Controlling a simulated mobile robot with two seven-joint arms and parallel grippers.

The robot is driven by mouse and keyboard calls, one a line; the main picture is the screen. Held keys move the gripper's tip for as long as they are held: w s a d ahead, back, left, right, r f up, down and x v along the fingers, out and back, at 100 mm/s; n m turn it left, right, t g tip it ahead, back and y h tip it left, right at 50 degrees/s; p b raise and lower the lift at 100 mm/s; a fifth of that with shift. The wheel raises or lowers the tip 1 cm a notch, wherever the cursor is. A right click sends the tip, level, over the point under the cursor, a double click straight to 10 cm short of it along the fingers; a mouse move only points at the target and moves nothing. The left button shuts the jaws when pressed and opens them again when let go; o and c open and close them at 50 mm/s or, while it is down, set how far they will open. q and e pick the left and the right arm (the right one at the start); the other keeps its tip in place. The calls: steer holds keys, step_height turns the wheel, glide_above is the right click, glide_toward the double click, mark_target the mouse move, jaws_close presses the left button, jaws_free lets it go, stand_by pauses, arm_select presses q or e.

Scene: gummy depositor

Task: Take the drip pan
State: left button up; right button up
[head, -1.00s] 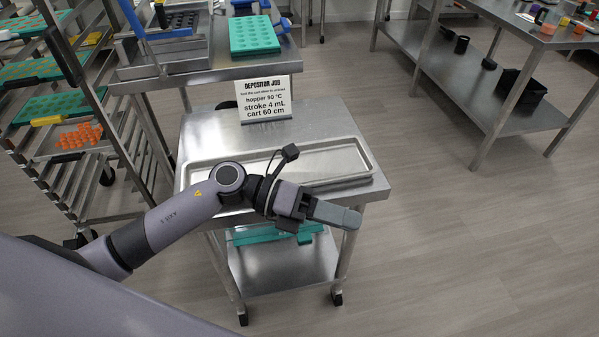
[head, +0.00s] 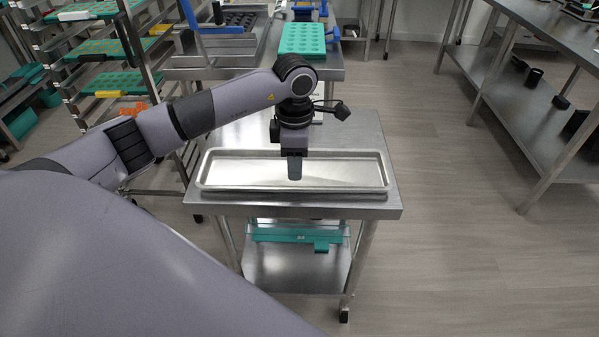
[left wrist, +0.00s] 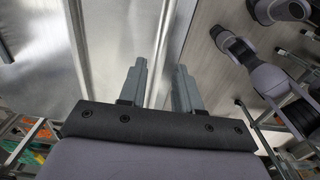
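The drip pan (head: 350,173) is a long, shallow metal tray with a raised rim. It lies flat on top of the steel cart (head: 375,135). My left gripper (head: 294,177) points down over the middle of the pan in the head view and hides part of it. In the left wrist view its two grey fingers (left wrist: 159,68) stand apart with nothing between them. A bright metal surface (left wrist: 35,45) lies beyond them there. I cannot tell whether the fingertips touch the pan. My right gripper is not in view.
A teal tray (head: 290,234) lies on the cart's lower shelf. Behind stands a steel bench with a teal mould (head: 303,40). A rack with moulds (head: 95,48) is at the left, a steel table (head: 500,50) at the right. Floor between cart and right table is clear.

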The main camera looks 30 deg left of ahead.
arm_select(q)
step_height(320, 180, down, 6)
steer(key=shift+f+p, duration=0.1)
steer(key=shift+p, duration=0.4)
steer(key=shift+w, duration=0.1)
jaws_close()
